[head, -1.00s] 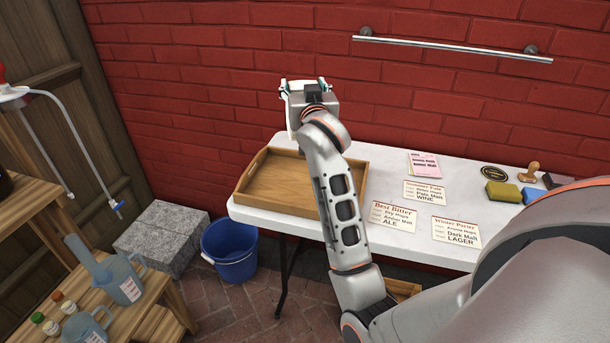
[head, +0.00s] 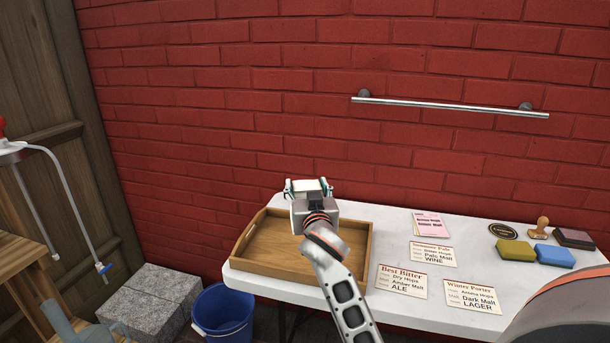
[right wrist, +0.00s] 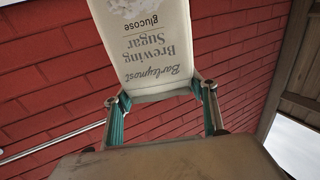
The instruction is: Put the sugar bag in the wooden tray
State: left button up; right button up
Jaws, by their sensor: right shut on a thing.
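My right gripper (head: 308,187) is shut on the sugar bag, over the back part of the wooden tray in the head view. The white sugar bag (right wrist: 150,50), printed "Barleymost Brewing Sugar glucose", is between the teal-padded fingers in the right wrist view, its lettering upside down. In the head view only a small pale part of the bag (head: 307,184) shows; the hand hides the rest. Whether the bag touches the tray cannot be seen. The wooden tray (head: 262,247) lies at the left end of the white table, its visible floor empty. My left gripper is not in view.
The white table (head: 395,310) carries recipe cards (head: 402,281), a pink packet (head: 431,225), a wooden stamp (head: 541,227) and sponges (head: 555,256) right of the tray. A red brick wall (head: 250,120) with a metal rail (head: 450,104) stands behind. A blue bucket (head: 222,313) is below left.

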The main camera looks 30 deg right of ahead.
notch_tip(320, 180, down, 5)
jog(key=shift+f+b, duration=0.15)
jog(key=shift+b, duration=0.7)
jog(key=shift+f, duration=0.3)
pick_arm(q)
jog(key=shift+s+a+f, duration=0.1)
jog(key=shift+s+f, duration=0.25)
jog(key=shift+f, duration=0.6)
pick_arm(e)
jog(key=o, duration=2.1)
jog(key=shift+f, duration=0.2)
jog(key=shift+s, duration=0.1)
jog(key=shift+v, duration=6)
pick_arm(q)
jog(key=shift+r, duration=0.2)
